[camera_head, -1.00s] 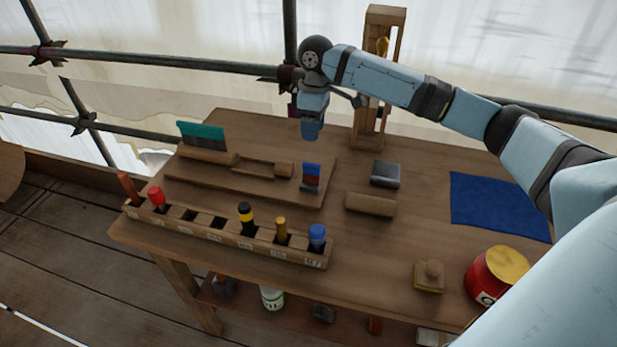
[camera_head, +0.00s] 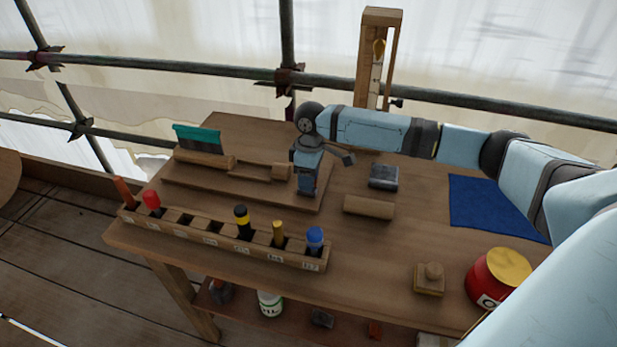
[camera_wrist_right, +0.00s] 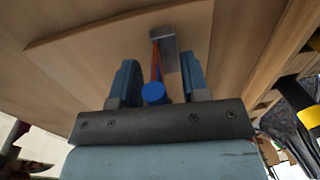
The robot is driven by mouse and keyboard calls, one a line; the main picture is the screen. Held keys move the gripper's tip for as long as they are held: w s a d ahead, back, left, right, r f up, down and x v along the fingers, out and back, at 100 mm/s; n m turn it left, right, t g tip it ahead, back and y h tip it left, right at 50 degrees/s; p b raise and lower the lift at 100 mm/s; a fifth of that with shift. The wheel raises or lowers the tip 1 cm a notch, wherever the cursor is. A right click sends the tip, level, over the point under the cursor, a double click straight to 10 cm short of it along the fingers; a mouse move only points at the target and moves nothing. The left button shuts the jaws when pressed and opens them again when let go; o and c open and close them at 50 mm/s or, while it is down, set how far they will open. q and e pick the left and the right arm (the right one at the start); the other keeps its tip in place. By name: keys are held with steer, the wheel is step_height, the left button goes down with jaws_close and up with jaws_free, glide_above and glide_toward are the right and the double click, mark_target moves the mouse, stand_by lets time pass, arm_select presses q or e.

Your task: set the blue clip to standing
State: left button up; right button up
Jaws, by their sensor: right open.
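The blue clip shows in the right wrist view as a round blue end (camera_wrist_right: 153,93) on a thin orange and blue body, with a grey metal block (camera_wrist_right: 165,42) at its far end on the wooden board. My right gripper (camera_wrist_right: 159,80) is open, with one finger on each side of the clip and a visible gap to each. In the head view my right gripper (camera_head: 307,187) points down at the right part of the board (camera_head: 240,192) and hides the clip. The clip's exact tilt is hard to tell. My left gripper is out of view.
A slotted wooden rack (camera_head: 200,238) with colored handles stands along the front edge. A tall wooden frame (camera_head: 365,60) rises behind.

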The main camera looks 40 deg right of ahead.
jaws_close()
steer(key=shift+s+r+t+h+p, duration=0.1)
steer(key=shift+r+t+h+p, duration=0.2)
steer(key=shift+p, duration=0.75)
steer(key=shift+a+f+p, duration=0.1)
steer(key=shift+p, duration=0.3)
steer(key=shift+f+t+h, duration=0.2)
steer(key=shift+t+h, duration=0.1)
jaws_free()
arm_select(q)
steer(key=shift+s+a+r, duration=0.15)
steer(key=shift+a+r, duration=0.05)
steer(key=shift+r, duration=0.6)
